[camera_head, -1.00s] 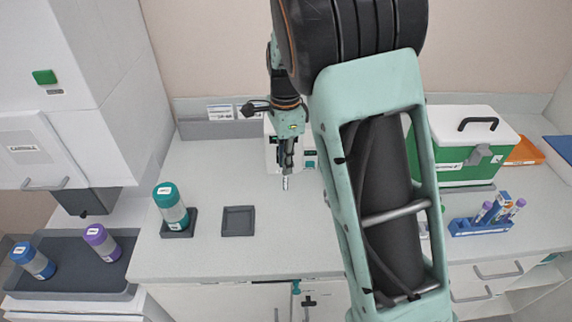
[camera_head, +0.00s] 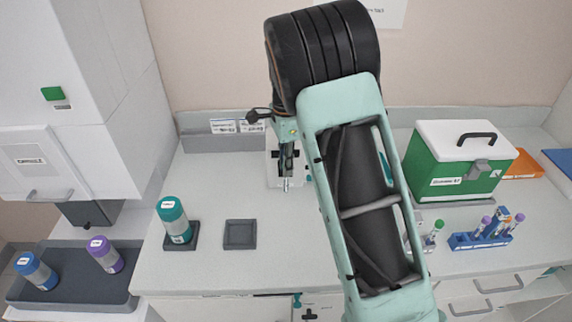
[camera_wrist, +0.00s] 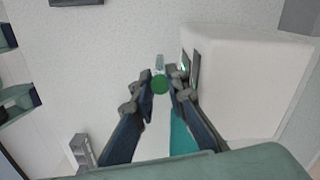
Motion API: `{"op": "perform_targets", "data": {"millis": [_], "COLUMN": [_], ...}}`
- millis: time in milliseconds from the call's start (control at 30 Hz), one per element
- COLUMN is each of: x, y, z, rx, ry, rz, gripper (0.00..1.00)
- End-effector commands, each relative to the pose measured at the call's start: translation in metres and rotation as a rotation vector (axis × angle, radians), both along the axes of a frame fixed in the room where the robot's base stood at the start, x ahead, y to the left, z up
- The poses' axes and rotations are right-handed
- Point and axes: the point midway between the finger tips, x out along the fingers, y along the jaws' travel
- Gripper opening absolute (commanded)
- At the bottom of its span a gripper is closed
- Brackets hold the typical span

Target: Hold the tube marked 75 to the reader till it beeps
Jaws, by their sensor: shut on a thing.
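My gripper (camera_head: 287,166) is shut on a tube (camera_head: 286,185), whose clear end points down below the fingers. In the wrist view, my gripper (camera_wrist: 160,92) has a round green cap (camera_wrist: 160,84) between its fingertips, with a clear piece of the tube (camera_wrist: 159,62) beyond it. No number can be read on it. A white boxy device, seemingly the reader (camera_head: 272,172), stands right behind my gripper. In the wrist view, the reader (camera_wrist: 252,75) is close to the right of the tube, with a small green light on its dark panel (camera_wrist: 185,66). I cannot tell whether they touch.
A blue rack (camera_head: 462,241) with purple-capped tubes stands at the right, beside a green-capped tube (camera_head: 437,229). A green-and-white cool box (camera_head: 460,170) is behind. A dark square pad (camera_head: 240,234) and a teal-capped bottle (camera_head: 174,218) stand left. My arm hides part of the bench.

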Motion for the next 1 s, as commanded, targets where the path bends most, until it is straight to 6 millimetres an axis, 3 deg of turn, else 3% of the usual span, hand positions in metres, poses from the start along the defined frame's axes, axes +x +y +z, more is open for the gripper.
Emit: {"op": "perform_targets", "data": {"millis": [700, 1000], "x": [-0.046, -0.050], "y": [0.000, 0.000], "z": [0.048, 0.050], "rx": [0.000, -0.001], "ry": [-0.001, 0.000], "rz": [0.000, 0.000], "gripper": [0.01, 0.01]}}
